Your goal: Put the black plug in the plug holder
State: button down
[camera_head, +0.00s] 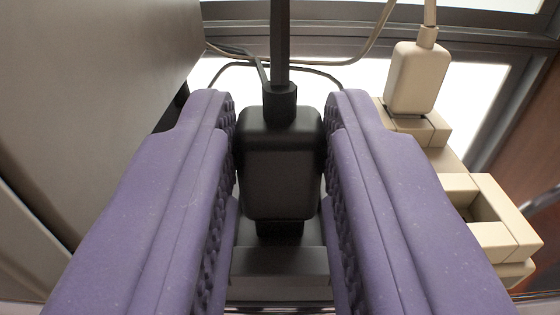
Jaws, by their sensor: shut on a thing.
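The black plug (281,165) is upright in the middle of the view, its black cable rising from its top. My gripper (282,145) is shut on it, one purple finger pad on each side. Just below the plug is a dark block (279,268), which looks like a black plug holder. A narrower dark part shows between plug and block. I cannot tell whether the plug sits in the block or is just above or in front of it. The fingers hide the block's sides.
A cream plug (417,77) with its own cable stands in a cream holder (500,215) on the right. That holder has an empty square slot at its near end. A large grey-beige body (90,70) fills the left. A window frame (480,42) is behind.

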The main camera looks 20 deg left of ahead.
jog(key=c, duration=0.9)
grip_release()
jog(key=shift+o, duration=0.2)
jog(key=p+v, duration=0.2)
jog(key=v, duration=1)
jog(key=w+d+r+m+h, duration=0.15)
jog(key=d+r, duration=0.25)
jog(key=r, duration=0.7)
jog(key=d+r+h, duration=0.3)
jog(key=d+r, duration=0.1)
jog(key=r, duration=0.7)
jog(key=s+d+r+m, duration=0.1)
jog(key=s+d+r, duration=0.2)
jog(key=s+r, duration=0.3)
jog(key=s+d+r+m+h, duration=0.1)
jog(key=s+d+r, duration=0.2)
jog(key=s+r, duration=0.3)
jog(key=s+d+r+m+g+h, duration=0.1)
jog(key=s+d+r, duration=0.2)
jog(key=s+r, duration=0.3)
notch_tip(320, 180, up, 4)
jog(key=shift+s+d+r, duration=0.15)
jog(key=shift+d, duration=0.1)
